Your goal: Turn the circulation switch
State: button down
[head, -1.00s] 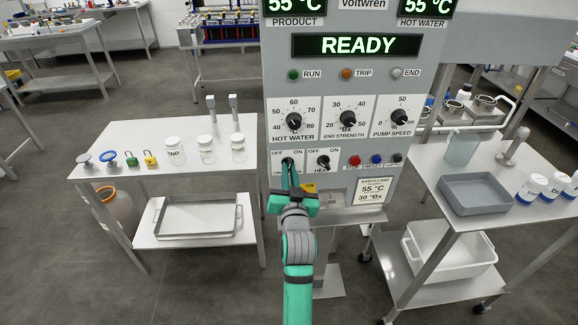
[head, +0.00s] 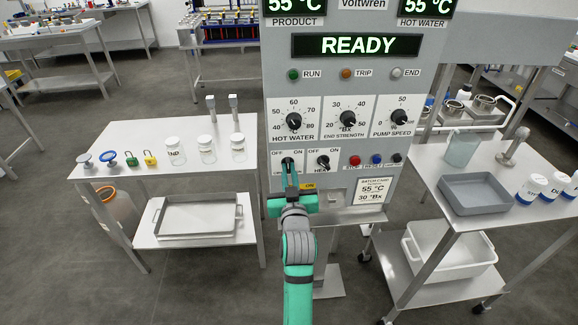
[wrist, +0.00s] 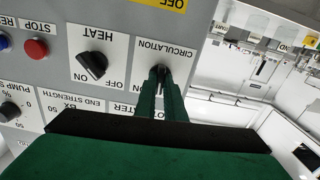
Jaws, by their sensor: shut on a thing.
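The circulation switch is a small dark knob on the grey control panel (head: 430,60), at the left of the OFF/ON row. In the wrist view its white label plate (wrist: 176,56) reads CIRCULATION, upside down, and the knob (wrist: 157,73) is mostly hidden between my fingertips. My gripper (head: 289,172) reaches up to this switch and is shut on it; its green fingers show in the wrist view (wrist: 160,90). The exact angle of the knob is hard to tell.
The HEAT switch (head: 323,163) sits just right of my fingers, with red (head: 354,160) and blue (head: 376,159) buttons beyond. A bench (head: 135,150) with jars and padlocks stands left. A trolley with a grey tray (head: 474,193) stands right.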

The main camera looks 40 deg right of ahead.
jog(key=shift+f+n, duration=0.1)
jog(key=shift+n, duration=1.2)
jog(key=shift+n, duration=1)
